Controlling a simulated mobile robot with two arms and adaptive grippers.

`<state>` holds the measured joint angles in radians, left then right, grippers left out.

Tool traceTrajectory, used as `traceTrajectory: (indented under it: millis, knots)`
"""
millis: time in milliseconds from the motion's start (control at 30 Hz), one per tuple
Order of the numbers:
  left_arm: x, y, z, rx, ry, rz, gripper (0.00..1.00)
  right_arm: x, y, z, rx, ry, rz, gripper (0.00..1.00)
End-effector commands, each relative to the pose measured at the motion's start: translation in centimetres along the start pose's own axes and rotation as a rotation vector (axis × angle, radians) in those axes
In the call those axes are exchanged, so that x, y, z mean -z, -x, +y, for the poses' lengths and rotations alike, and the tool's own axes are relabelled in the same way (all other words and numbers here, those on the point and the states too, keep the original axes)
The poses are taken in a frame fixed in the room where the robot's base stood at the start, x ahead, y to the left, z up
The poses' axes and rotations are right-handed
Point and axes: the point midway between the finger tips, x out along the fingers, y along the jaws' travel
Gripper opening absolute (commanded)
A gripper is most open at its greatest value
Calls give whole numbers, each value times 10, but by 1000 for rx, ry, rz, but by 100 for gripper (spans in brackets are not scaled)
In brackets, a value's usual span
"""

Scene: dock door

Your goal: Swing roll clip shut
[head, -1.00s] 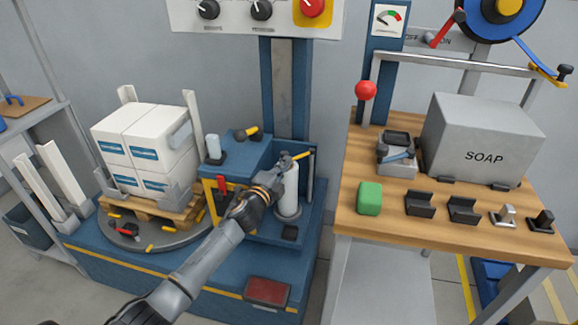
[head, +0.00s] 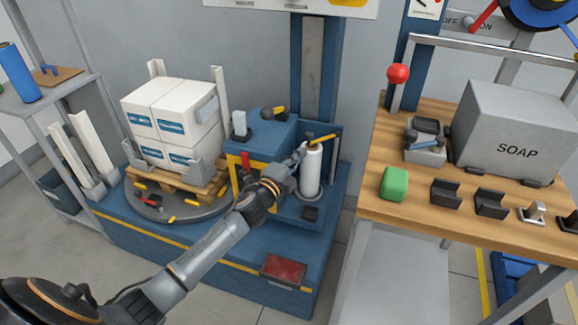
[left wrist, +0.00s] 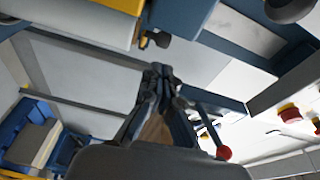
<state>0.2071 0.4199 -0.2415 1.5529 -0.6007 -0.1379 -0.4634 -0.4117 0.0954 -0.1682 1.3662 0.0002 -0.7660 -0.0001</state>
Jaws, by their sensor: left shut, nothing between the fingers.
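The white film roll (head: 312,172) stands upright on the blue machine. The yellow roll clip (head: 321,139) reaches across the roll's top, pointing up to the right; I cannot tell whether it is latched. My left gripper (head: 301,152) is shut and empty, just left of the roll's top and close to the clip's near end. I cannot tell whether it touches the clip. In the left wrist view, the shut fingertips (left wrist: 158,72) show at the middle, below the pale roll (left wrist: 85,22) and a yellow part. My right gripper is out of view.
Wrapped white boxes (head: 172,115) stand on a pallet on the turntable, left of the roll. A wooden bench (head: 390,211) with a SOAP box (head: 515,135) and a green block (head: 394,184) is at the right. A blue column (head: 320,70) rises behind the roll.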

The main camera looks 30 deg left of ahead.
Motion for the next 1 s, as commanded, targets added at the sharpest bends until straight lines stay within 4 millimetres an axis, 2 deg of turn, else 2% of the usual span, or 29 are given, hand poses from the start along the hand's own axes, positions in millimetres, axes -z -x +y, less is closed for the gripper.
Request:
traceTrajectory:
  millis: [33,100,333,500,1000]
  knots:
    - [1,13,1,-2,0,2,0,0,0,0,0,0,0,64]
    - [0,27,1,-1,0,1,0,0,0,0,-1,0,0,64]
    - [0,58,0,-1,1,0,0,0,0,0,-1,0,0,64]
    - [0,64,0,1,0,0,0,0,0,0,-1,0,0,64]
    - [0,64,3,-7,9,-4,0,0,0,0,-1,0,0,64]
